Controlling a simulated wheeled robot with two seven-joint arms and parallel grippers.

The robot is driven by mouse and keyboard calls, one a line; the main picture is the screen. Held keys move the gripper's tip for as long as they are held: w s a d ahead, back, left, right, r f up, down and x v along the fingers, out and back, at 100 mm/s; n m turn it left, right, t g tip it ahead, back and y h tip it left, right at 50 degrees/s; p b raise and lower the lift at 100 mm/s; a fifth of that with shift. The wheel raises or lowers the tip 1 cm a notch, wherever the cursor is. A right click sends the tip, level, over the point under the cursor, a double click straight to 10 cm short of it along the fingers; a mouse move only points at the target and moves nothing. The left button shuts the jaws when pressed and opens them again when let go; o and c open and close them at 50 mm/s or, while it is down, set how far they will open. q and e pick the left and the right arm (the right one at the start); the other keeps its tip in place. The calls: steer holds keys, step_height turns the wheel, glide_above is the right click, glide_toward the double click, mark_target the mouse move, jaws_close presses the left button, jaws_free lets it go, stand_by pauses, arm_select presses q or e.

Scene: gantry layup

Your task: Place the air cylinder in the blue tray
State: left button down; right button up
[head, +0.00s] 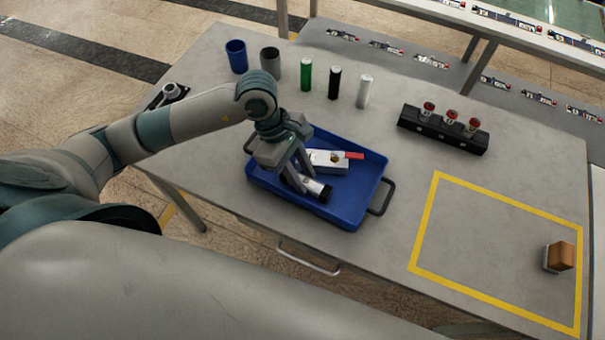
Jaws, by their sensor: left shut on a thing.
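The blue tray (363,205) lies on the grey table with a dark handle at its right end. My left gripper (299,178) reaches down into the tray and is shut on the air cylinder (314,187), a pale, short body with a black end. The cylinder is inside the tray outline at the near side, partly hidden by the fingers. I cannot tell whether it touches the tray floor. A white block-like part with a red lever (330,161) lies in the tray just behind it. My right gripper is not in view.
A blue cup (236,56), a grey cup (270,62) and green (306,75), black (335,82) and white (364,91) cylinders stand behind the tray. A black block with red-topped parts (443,129) sits right. The yellow-taped area (426,222) is mostly clear, with a brown block (561,256).

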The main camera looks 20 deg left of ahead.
arm_select(q)
steer(key=shift+f, duration=0.55)
steer(key=shift+f, duration=0.15)
steer(key=c, duration=1.7)
jaws_free()
